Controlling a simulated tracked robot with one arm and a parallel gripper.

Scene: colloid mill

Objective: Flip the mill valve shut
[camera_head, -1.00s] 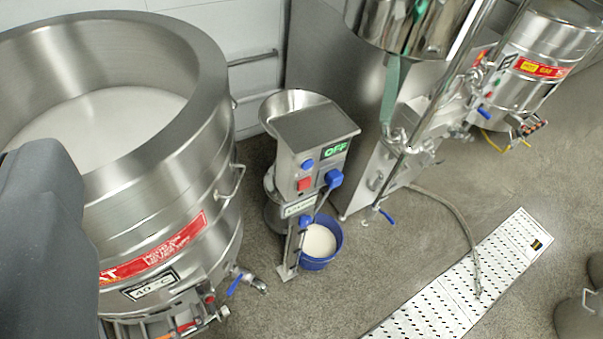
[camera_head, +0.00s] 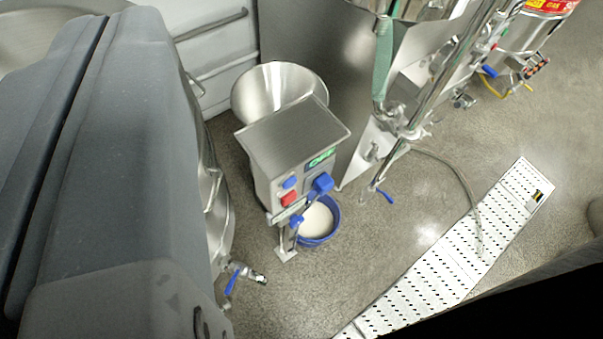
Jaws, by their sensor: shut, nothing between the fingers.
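The colloid mill (camera_head: 290,140) stands near the middle of the view, with a steel hopper (camera_head: 278,88) on top. Its front has a green-lit display (camera_head: 320,158), a blue button, a red button (camera_head: 288,198) and a blue knob (camera_head: 322,183). A small blue valve handle (camera_head: 297,221) sits low on the mill's front, above a blue bucket (camera_head: 318,222) holding white liquid. I cannot tell the handle's exact angle. My gripper's fingers are not in view. A large grey part of my arm covers the left side.
A steel vat with a blue-handled tap (camera_head: 233,277) is mostly hidden at left. A steel machine (camera_head: 330,60) stands behind the mill, with a blue lever (camera_head: 385,196) low down. A perforated drain cover (camera_head: 440,262) crosses the floor at right. Floor before the mill is clear.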

